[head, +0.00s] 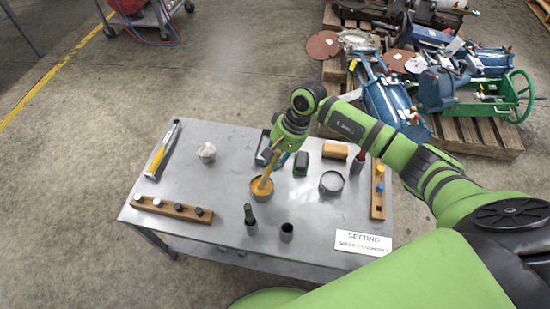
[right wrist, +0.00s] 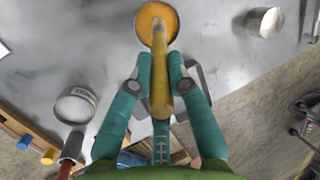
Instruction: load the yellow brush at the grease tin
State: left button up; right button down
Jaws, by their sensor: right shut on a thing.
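My right gripper (head: 277,153) is shut on the yellow brush (head: 267,172), above the middle of the table. The brush slants down, and its lower end meets the orange-yellow grease in the grease tin (head: 262,196). In the right wrist view, the teal fingers (right wrist: 158,78) close on both sides of the brush (right wrist: 160,92). Its far end overlaps the grease in the round tin (right wrist: 146,20). How deep the tip sits is hidden. My left gripper is out of view.
On the metal table (head: 205,236) are a wooden peg rack (head: 172,209), a level-like tool (head: 162,150), a light tin (head: 206,152), a grey tin (head: 331,183), an orange block (head: 335,151), dark cups (head: 287,232) and a sign (head: 363,243).

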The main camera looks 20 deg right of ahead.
jog(key=shift+s+f, duration=0.1)
jog(key=shift+s, duration=0.05)
dwell(0.3)
jog(key=shift+r+p, duration=0.5)
jog(key=shift+r, duration=0.4)
jog(key=shift+r+p, duration=1.05)
jog(key=shift+r, duration=1.6)
